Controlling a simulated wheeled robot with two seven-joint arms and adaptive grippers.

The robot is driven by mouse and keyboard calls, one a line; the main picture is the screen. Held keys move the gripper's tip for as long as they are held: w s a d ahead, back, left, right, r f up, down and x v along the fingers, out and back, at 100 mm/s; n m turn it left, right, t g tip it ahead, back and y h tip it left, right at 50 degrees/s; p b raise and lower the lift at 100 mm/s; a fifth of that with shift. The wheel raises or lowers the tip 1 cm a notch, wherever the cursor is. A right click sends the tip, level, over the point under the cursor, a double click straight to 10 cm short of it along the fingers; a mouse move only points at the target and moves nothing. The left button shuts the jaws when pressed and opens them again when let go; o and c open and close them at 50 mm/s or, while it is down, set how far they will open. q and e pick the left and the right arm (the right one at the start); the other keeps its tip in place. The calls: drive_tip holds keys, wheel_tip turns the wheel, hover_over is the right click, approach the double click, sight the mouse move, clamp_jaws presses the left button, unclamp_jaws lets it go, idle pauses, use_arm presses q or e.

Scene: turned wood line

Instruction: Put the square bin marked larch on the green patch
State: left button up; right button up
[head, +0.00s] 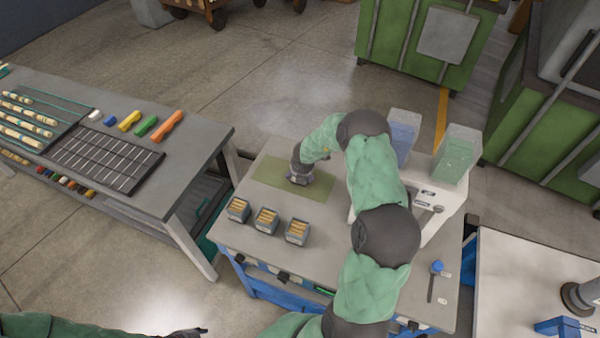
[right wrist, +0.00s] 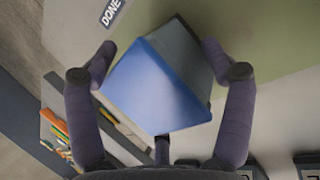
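A small square bin (right wrist: 160,85), with a blue face and grey side, is between the fingers of my right gripper (right wrist: 158,48) in the right wrist view. The fingers are spread around it, with a gap at the left finger. The bin is over or on the green patch (head: 268,170); I cannot tell whether it rests there. In the head view my right gripper (head: 299,178) is at the patch and mostly hides the bin. No larch marking is readable. Only part of my left arm shows at the bottom left of the head view; its gripper is unclear.
Three square bins with wooden pieces, left (head: 238,210), middle (head: 266,221) and right (head: 297,232), stand in front of the patch. A white machine with two clear hoppers (head: 456,155) stands to the right. A grey table (head: 200,135) with colored blocks is at left.

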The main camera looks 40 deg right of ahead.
drive_tip(key=shift+o, duration=0.5)
drive_tip(key=shift+r, duration=0.1)
drive_tip(key=shift+r, duration=0.25)
drive_tip(key=p+v, duration=0.2)
drive_tip(key=v, duration=0.9)
drive_tip(key=shift+a+r, duration=0.2)
drive_tip(key=shift+s, duration=0.1)
